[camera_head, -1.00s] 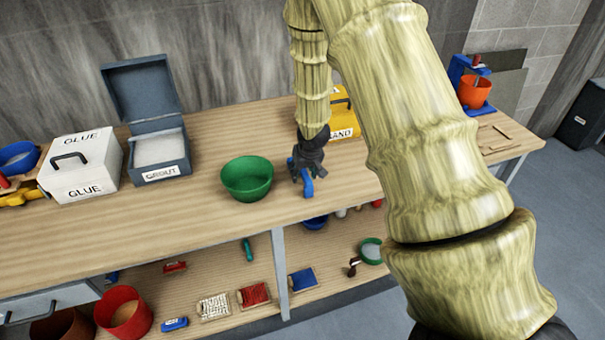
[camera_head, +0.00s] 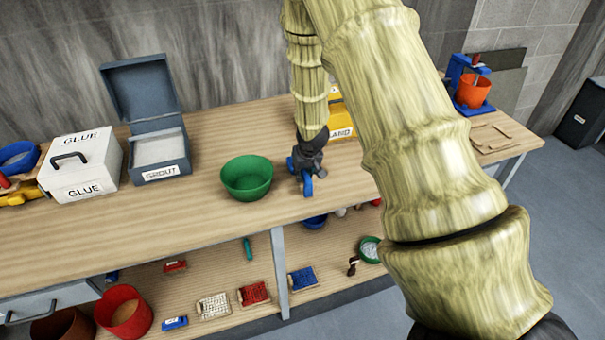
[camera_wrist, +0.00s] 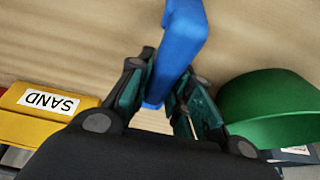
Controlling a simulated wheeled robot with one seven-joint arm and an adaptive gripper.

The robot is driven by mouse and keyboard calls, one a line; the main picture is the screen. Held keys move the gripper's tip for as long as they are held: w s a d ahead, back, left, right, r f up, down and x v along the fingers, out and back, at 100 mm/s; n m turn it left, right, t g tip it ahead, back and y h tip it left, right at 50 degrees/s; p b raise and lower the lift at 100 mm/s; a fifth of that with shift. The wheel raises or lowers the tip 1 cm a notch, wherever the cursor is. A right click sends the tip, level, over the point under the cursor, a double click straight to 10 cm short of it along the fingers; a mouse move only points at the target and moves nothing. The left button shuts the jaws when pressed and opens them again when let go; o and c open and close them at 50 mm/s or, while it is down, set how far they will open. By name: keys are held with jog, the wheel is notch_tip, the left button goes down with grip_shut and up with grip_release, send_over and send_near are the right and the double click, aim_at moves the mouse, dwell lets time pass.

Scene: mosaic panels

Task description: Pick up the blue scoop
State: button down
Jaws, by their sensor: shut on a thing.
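The blue scoop (camera_head: 307,184) is at my gripper (camera_head: 306,170) over the workbench, just right of the green bowl (camera_head: 247,177). In the wrist view the blue scoop (camera_wrist: 183,40) runs up from between the two fingers of my gripper (camera_wrist: 163,92), which are shut on it. Its lower end shows between the fingers. I cannot tell whether the scoop touches the bench top. The green bowl also shows at the right of the wrist view (camera_wrist: 268,105), apart from the scoop.
A yellow sand box (camera_head: 341,124) stands behind my gripper. A grey grout box (camera_head: 158,155) with an open lid and a white glue box (camera_head: 82,165) stand to the left. An orange pot (camera_head: 472,91) is at the right end. The bench front (camera_head: 200,225) is clear.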

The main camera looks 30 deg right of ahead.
jog(key=shift+r, duration=0.1)
jog(key=shift+r+b, duration=0.85)
jog(key=shift+r, duration=0.75)
jog(key=s+a+b, duration=0.2)
jog(key=s, duration=0.5)
jog(key=s+a+r+b, duration=0.1)
jog(key=s+a+b, duration=0.2)
jog(key=s, duration=0.5)
jog(key=shift+r+b, duration=0.3)
jog(key=shift+b, duration=0.05)
jog(key=shift+s+a, duration=0.1)
jog(key=shift+a, duration=0.1)
